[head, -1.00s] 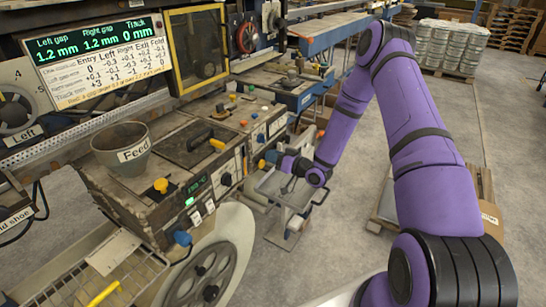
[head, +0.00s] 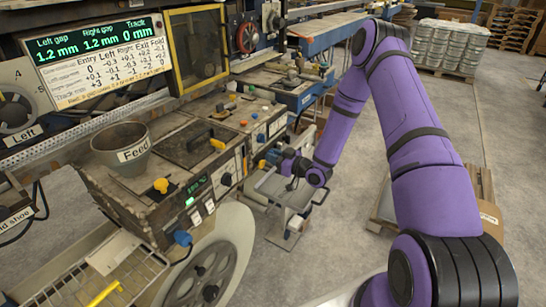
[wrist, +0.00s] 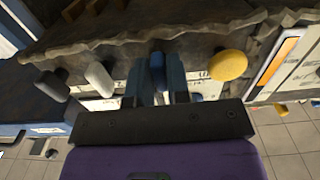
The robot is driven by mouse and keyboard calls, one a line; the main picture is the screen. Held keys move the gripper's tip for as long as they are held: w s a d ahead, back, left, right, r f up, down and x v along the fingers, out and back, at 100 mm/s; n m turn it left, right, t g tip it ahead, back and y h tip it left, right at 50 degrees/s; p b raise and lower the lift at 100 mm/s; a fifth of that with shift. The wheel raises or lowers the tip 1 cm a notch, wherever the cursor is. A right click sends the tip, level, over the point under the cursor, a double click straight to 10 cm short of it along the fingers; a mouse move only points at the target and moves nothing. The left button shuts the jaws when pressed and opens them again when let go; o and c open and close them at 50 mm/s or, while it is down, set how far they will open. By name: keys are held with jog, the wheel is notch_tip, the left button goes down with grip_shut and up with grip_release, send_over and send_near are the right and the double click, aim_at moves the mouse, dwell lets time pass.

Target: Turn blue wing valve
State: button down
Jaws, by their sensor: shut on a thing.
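The blue wing valve (wrist: 157,64) shows in the wrist view between the two dark fingers of my gripper (wrist: 156,86), below the rough edge of the machine's top. My gripper is shut on it, and the fingers hide most of its shape. In the head view my gripper (head: 273,157) is at the right end of the machine's front panel, with a small patch of blue at its tip. The valve's turn angle cannot be told.
A yellow knob (wrist: 228,65) is just right of the fingers in the wrist view. A white knob (wrist: 99,78) and a black knob (wrist: 52,86) are to the left. A metal cart (head: 283,190) stands below my gripper.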

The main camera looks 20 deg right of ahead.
jog(key=shift+s+f, duration=0.1)
jog(key=c, duration=1.2)
grip_release()
jog(key=shift+o, duration=0.2)
jog(key=shift+d, duration=0.1)
jog(key=v, duration=1)
jog(key=shift+s, duration=0.35)
jog(key=shift+d, duration=0.15)
